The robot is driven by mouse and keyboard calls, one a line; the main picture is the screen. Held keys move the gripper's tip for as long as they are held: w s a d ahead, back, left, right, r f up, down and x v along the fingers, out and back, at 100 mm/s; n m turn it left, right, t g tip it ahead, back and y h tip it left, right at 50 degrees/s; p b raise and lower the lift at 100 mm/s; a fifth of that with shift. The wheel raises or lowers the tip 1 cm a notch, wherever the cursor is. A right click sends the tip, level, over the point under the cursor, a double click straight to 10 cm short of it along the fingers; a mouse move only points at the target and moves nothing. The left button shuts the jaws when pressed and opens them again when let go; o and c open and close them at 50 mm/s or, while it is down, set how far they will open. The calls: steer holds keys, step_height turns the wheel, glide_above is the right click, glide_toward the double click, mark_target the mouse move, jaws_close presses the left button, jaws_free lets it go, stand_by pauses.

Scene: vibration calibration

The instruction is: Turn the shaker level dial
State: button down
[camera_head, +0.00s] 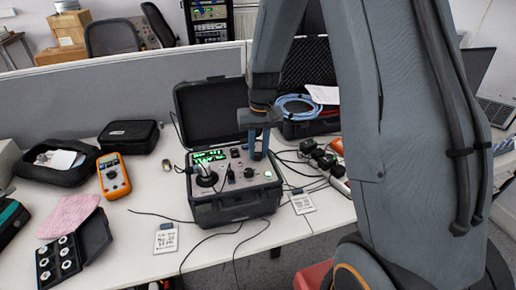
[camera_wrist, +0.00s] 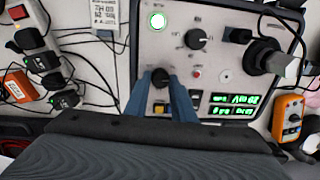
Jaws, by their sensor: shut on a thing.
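The shaker case (camera_head: 235,208) stands open on the table, its grey control panel facing up. In the wrist view, a small black dial (camera_wrist: 160,78) sits on the panel (camera_wrist: 218,62). My gripper (camera_wrist: 161,82) has its two blue fingers on either side of this dial and is shut on it. A second black knob with a pointer (camera_wrist: 197,39) is on the panel, apart from the fingers. Its label and the gripped dial's label are too small to read. In the head view, my gripper (camera_head: 259,153) reaches down onto the panel's far right and hides the gripped dial.
A black cylinder (camera_head: 206,177) stands on the panel's left. Green displays (camera_head: 208,156) are lit. The open lid (camera_head: 211,108) rises behind. An orange multimeter (camera_head: 113,175) lies left, black adapters (camera_head: 318,154) right. Cables cross the table in front.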

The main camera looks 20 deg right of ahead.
mark_target(259, 154)
steer(key=m+p, duration=0.1)
steer(key=m, duration=0.4)
steer(key=shift+m, duration=0.4)
stand_by(0.4)
steer(key=c, duration=1.5)
jaws_free()
steer(key=shift+s+d+r+b, duration=0.1)
steer(key=shift+r+b, duration=0.4)
steer(key=shift+r, duration=1.5)
steer(key=shift+s+d+r+b, duration=0.1)
steer(key=shift+r+b, duration=0.4)
steer(key=shift+r, duration=1.45)
steer(key=s+n+b, duration=0.1)
steer(key=s+n, duration=0.1)
steer(key=s, duration=0.3)
steer(key=s+f+n+t, duration=0.1)
steer(key=s+n, duration=0.1)
steer(key=s, duration=0.4)
steer(key=s+f+n+b, duration=0.1)
steer(key=s+n, duration=0.1)
steer(key=s, duration=0.4)
steer(key=shift+a+f+n+h+b, duration=0.25)
steer(key=shift+a+n+h+b, duration=0.05)
steer(key=shift+a+n, duration=0.1)
